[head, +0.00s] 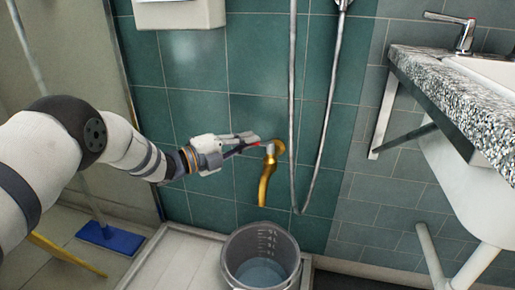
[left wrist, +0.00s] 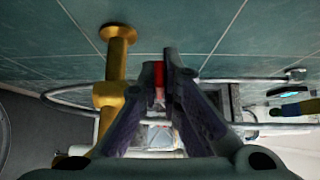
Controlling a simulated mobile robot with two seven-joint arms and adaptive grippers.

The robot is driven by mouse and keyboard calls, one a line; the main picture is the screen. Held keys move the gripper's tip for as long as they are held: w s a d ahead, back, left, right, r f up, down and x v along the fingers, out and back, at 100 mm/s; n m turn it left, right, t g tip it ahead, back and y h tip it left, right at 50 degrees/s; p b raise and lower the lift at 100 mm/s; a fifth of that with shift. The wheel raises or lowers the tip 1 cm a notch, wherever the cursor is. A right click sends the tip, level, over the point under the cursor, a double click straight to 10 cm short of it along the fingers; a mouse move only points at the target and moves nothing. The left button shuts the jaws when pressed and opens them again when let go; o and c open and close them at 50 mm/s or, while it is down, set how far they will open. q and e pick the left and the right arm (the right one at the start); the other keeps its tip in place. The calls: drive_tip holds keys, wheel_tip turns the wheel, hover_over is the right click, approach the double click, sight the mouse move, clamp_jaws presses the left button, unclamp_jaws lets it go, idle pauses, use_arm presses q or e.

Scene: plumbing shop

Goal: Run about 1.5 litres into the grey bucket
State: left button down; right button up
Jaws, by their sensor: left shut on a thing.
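A brass tap (head: 267,178) sticks out from the green tiled wall, its spout pointing down over the grey bucket (head: 231,262). The bucket stands upright and has pale level marks on its inner wall. Some bluish water (head: 262,272) lies in its bottom. I see no stream between spout and bucket. My left gripper (head: 254,141) is beside the top of the tap, shut on a red handle (left wrist: 158,74), mostly hidden by the fingers. The brass tap body (left wrist: 112,85) shows left of the fingers in the left wrist view. My right gripper is not in view.
A shower hose (head: 293,110) hangs in a loop just right of the tap. A speckled counter with a basin (head: 460,85) juts out at right. A white box (head: 180,12) is on the wall above. A blue mop head (head: 110,238) lies at left.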

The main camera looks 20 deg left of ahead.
use_arm(q)
drive_tip(key=shift+w+f+m+g+h+b, duration=0.15)
drive_tip(key=shift+w+m+g+h+b, duration=0.05)
drive_tip(key=shift+m+g+h+b, duration=0.2)
drive_tip(key=c, duration=1.8)
unclamp_jaws()
drive_tip(key=v, duration=1.2)
drive_tip(key=shift+a, duration=0.1)
